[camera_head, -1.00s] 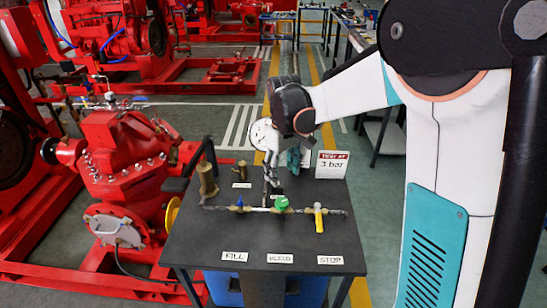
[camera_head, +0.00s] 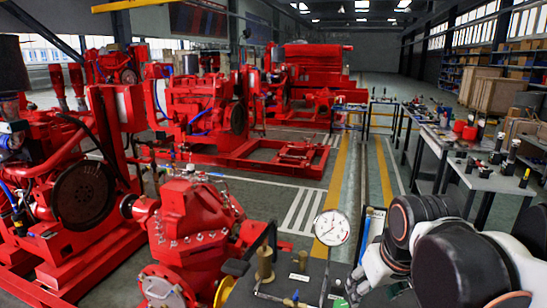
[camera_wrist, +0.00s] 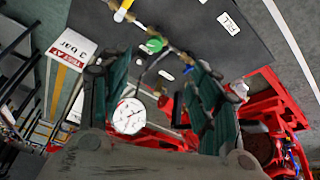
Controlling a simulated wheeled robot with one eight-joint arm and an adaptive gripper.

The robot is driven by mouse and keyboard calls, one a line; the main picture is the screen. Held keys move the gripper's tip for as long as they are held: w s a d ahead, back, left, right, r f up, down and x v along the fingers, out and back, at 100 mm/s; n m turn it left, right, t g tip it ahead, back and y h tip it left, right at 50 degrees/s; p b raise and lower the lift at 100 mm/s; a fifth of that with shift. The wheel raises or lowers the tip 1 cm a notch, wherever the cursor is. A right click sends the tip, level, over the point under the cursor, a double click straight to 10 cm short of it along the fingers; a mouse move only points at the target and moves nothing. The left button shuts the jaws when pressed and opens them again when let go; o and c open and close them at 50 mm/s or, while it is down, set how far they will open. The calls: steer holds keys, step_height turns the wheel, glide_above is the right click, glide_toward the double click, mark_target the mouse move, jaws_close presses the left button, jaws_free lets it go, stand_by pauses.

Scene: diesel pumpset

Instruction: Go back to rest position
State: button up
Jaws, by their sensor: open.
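My gripper (camera_wrist: 160,78) shows in the wrist view with its two teal fingers spread apart and nothing between them. It is above the dark test table (camera_wrist: 225,50), which carries a pipe with a green-handled valve (camera_wrist: 154,45) and a yellow-handled valve (camera_wrist: 123,10). A round white gauge (camera_wrist: 129,116) shows beyond the fingers. The gauge (camera_head: 332,228) stands left of the arm there. The table (camera_head: 312,268) is mostly cut off by the bottom edge.
A red pump (camera_head: 190,225) stands left of the table, with red engine sets (camera_head: 200,105) behind it. Workbenches (camera_head: 485,178) with tools line the right side. A clear floor lane (camera_head: 358,165) with yellow lines runs between them. A "3 bar" sign (camera_wrist: 70,48) stands by the table.

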steer(key=s+f+m+t, duration=0.1)
steer(key=s+t, duration=0.1)
steer(key=s, duration=0.6)
steer(key=shift+m+t, duration=0.3)
